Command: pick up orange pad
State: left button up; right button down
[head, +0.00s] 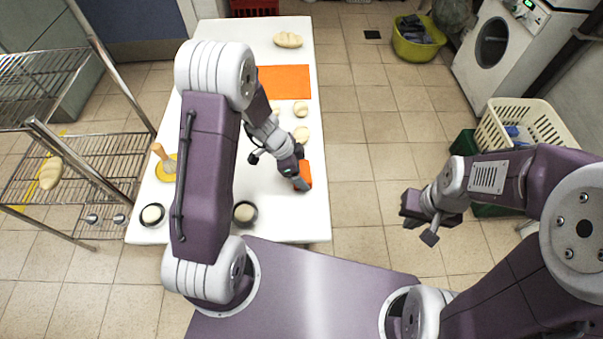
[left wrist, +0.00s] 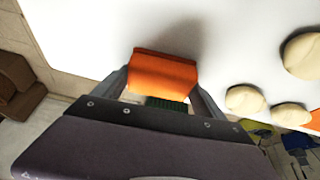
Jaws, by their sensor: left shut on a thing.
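The orange pad (left wrist: 162,75) is a small orange block with a dark green underside, between the fingers of my left gripper (left wrist: 160,88). My left gripper is shut on it. In the head view the orange pad (head: 305,171) shows at the tip of my left gripper (head: 302,182), near the right edge of the white table (head: 270,222). Whether the pad touches the table is hard to tell. My right gripper (head: 424,218) hangs over the floor, right of the table, away from the pad; its fingers look apart.
An orange mat (head: 285,82), a loaf (head: 288,40) and several dough pieces (head: 301,109) lie on the table. Two dark round dishes (head: 244,212) stand near its front. A wire rack (head: 75,180) stands left. A cream basket (head: 515,125) and washing machine (head: 495,45) stand right.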

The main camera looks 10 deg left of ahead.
aim_at(307, 170)
pick_arm(q)
jog(key=shift+w+r+p, duration=0.1)
jog(key=shift+r+p, duration=0.45)
jog(key=shift+r, duration=1.45)
jog(key=s+d+r, duration=0.7)
jog(key=s+d, duration=0.1)
jog(key=shift+s, duration=0.35)
jog(key=o, duration=0.5)
jog(key=c, duration=0.3)
